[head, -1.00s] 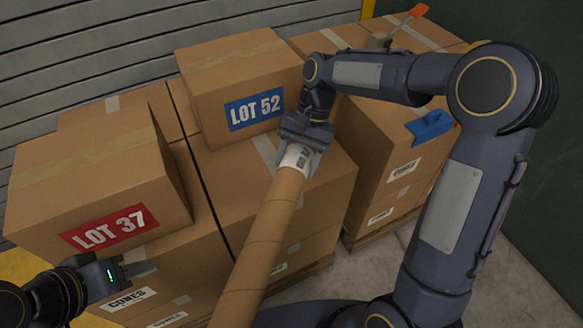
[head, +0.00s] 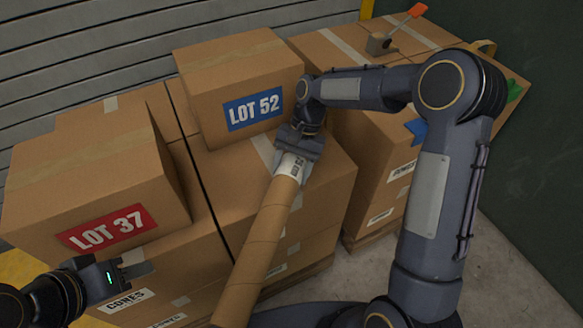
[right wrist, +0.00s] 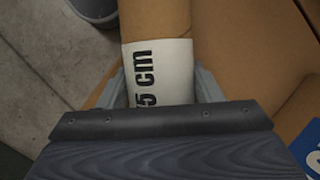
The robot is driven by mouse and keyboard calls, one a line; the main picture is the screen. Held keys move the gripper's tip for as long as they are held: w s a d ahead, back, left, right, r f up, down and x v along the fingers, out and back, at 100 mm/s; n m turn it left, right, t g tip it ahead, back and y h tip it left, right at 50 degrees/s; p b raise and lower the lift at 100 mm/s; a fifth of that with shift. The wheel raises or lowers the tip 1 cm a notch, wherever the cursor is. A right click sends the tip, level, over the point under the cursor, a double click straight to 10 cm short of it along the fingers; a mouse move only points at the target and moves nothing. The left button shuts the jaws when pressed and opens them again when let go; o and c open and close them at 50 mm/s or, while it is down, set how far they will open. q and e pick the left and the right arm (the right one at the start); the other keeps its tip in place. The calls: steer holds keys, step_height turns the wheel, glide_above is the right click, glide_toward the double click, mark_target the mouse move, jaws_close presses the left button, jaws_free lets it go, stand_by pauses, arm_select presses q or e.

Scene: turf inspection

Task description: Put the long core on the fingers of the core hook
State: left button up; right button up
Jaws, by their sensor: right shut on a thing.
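The long core (head: 262,235) is a brown cardboard tube with a white label band near its upper end. My right gripper (head: 294,158) is shut on it at that band. In the head view the core slopes down to the lower left, and its lower end runs out of the picture. The right wrist view shows the core (right wrist: 158,18) between the fingers of my right gripper (right wrist: 162,85), its label reading "5 cm" in part. My left gripper (head: 130,264) is low at the left, by the cartons; its opening is unclear. I cannot make out the core hook.
Cartons marked LOT 37 (head: 90,185) and LOT 52 (head: 240,85) sit on stacked cartons. A grey block (head: 381,43) with an orange flag (head: 416,10) stands on the right stack. Blue (head: 415,130) and green (head: 515,92) pieces show there. Concrete floor (head: 500,280) is clear at lower right.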

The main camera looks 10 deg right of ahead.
mark_target(294, 161)
steer(key=o, duration=1.5)
steer(key=shift+f, duration=0.1)
steer(key=shift+o, duration=0.2)
steer(key=p+v, duration=0.1)
steer(key=v, duration=0.6)
steer(key=shift+r, duration=0.4)
steer(key=shift+o, duration=0.3)
